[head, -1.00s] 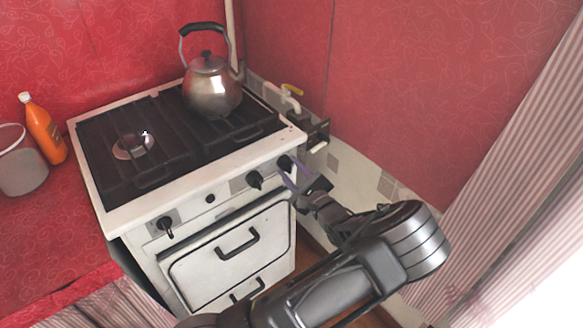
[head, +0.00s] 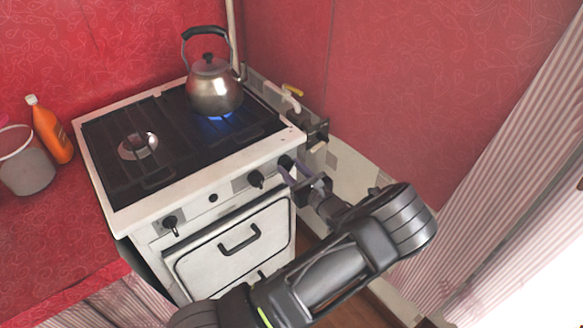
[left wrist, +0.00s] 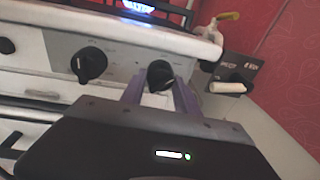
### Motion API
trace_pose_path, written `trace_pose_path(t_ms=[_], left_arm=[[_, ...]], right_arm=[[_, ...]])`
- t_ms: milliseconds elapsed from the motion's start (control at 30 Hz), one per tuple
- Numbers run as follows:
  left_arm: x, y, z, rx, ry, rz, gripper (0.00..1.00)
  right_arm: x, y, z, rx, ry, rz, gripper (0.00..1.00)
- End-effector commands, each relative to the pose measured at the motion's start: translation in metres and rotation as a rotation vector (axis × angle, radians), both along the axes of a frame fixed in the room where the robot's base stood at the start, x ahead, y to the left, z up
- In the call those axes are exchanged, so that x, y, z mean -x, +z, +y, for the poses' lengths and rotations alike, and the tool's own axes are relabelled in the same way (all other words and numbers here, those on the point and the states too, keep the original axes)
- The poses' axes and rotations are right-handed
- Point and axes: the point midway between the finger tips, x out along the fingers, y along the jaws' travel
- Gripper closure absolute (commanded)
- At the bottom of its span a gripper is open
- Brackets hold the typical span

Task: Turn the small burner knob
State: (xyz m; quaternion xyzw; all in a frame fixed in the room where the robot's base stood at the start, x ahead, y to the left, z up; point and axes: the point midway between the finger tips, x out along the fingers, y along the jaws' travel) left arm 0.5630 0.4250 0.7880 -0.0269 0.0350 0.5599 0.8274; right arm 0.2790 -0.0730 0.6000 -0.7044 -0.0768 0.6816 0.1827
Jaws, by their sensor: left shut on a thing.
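The stove front has several dark knobs. My left gripper (head: 293,170) has its fingers around the rightmost knob (left wrist: 160,74) and is shut on it. In the left wrist view the two purple-grey fingers (left wrist: 160,92) stand on either side of this knob. In the head view the gripper partly hides the knob. A second knob (head: 255,180) sits just left of it; it also shows in the left wrist view (left wrist: 89,65). Another knob (head: 170,224) is at the left end. A blue flame (head: 214,119) burns under the kettle. My right gripper is not in view.
A metal kettle (head: 214,88) stands on the back right of the stove top (head: 180,150). A pipe with a yellow-handled valve (head: 292,90) runs beside the stove's right side. An orange bottle (head: 50,132) and a grey bucket (head: 25,165) are on the left counter.

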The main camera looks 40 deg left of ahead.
Motion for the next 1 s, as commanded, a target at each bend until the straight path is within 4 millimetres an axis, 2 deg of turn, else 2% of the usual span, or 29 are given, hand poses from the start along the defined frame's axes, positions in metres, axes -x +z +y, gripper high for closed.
trace_pose_path(t_ms=[367, 400, 633, 1000], left_arm=[[-0.0007, 0.0003, -0.0002, -0.003, -0.002, 0.005, 1.00], [-0.0007, 0.0003, -0.0002, -0.003, -0.002, 0.005, 0.61], [-0.0004, 0.0002, -0.0001, -0.002, -0.001, 0.006, 0.42], [0.0016, -0.0001, -0.0053, -0.001, -0.002, 0.006, 0.41]], right_arm=[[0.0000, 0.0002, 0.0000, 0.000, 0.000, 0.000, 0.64], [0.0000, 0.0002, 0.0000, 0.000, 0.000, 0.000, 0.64], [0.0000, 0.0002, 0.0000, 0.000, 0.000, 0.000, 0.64], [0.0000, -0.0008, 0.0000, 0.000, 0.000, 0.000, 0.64]])
